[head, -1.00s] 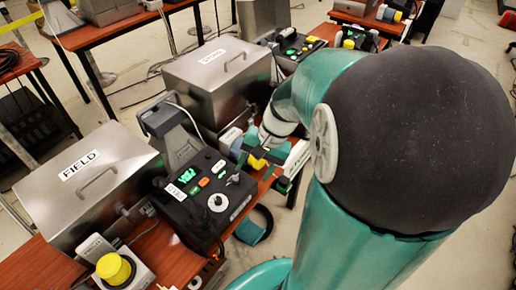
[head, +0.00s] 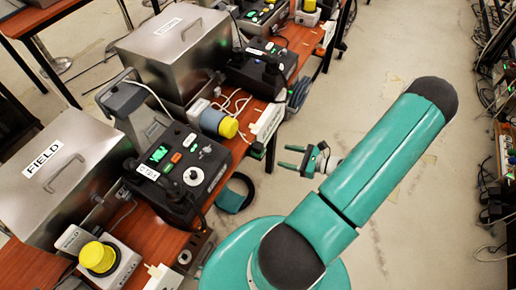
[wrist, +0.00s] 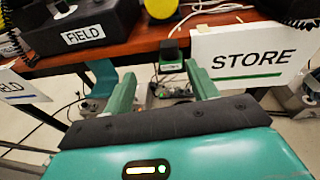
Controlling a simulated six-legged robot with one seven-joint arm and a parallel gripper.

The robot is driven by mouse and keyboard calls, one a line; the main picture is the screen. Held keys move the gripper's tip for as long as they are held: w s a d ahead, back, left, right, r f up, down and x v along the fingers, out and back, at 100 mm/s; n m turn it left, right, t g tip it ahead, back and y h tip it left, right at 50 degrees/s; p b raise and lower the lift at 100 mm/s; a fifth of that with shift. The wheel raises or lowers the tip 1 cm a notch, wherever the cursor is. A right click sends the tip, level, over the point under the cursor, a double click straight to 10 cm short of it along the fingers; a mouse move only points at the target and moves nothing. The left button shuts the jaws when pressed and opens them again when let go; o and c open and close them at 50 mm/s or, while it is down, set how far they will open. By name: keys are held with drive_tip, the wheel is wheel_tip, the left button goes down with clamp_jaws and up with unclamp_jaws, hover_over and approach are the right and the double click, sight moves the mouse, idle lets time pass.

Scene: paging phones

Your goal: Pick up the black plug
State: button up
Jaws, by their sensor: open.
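My gripper (head: 283,157) is open and empty in the head view, over the floor to the right of the table. In the wrist view its two green fingers (wrist: 158,72) are spread apart and point at the table's front edge. A small dark block (wrist: 171,52) with a small label shows between and beyond the fingertips, near that edge. It may be the black plug, but I cannot tell for sure. No black plug is clearly visible in the head view.
The wooden table (head: 165,228) holds metal boxes, black control units (head: 177,172) and yellow-capped grey parts (head: 98,257). A STORE sign (wrist: 250,55) stands close to the right finger in the wrist view. Open floor (head: 395,240) lies right of my arm.

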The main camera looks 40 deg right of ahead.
sight(262, 148)
drive_tip(key=shift+m+t+h, duration=0.4)
drive_tip(key=shift+m, duration=0.3)
drive_tip(key=x, duration=0.8)
drive_tip(key=d+f+x, duration=0.1)
drive_tip(key=x, duration=0.4)
drive_tip(key=shift+w+a+f, duration=0.1)
drive_tip(key=shift+w, duration=0.1)
drive_tip(key=shift+c, duration=0.2)
drive_tip(key=c, duration=1)
